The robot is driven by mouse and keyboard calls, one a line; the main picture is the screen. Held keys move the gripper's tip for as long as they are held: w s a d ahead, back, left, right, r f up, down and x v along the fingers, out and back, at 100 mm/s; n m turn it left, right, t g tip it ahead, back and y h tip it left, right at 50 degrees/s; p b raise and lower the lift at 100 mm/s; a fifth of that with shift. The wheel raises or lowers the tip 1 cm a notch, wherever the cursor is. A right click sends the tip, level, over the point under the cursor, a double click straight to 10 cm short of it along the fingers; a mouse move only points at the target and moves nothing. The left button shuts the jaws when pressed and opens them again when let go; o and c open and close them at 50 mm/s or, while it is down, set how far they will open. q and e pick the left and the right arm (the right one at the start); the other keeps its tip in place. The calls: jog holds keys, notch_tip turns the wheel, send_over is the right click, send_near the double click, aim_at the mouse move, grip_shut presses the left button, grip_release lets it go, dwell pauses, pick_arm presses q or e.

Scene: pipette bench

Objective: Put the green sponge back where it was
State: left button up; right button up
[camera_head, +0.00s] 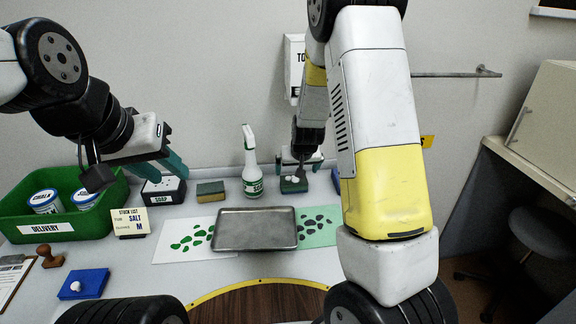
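A dark green sponge-like block (293,185) lies at the back of the bench, right of the spray bottle, with small white bits on top. My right gripper (300,168) is just above and behind it, its fingers spread apart; I cannot tell whether they touch it. A second sponge, yellowish with a green layer (210,191), lies left of the spray bottle. My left gripper (138,178) hangs open and empty over the back left, between the green crate and the soap box. No finger is closed on anything that I can see.
A green delivery crate (60,229) with tubs stands left. The soap box (164,190), spray bottle (251,170) and stock list card (130,222) stand near it. A metal tray (256,229) lies mid-bench between sheets with leaf-like spots. A blue pad (84,284) and stamp (48,257) are front left.

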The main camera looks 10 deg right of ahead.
jog(key=s+r+y, duration=0.3)
jog(key=s+r, duration=2.1)
jog(key=s, duration=0.8)
jog(key=shift+n+h, duration=0.4)
jog(key=shift+r, duration=0.1)
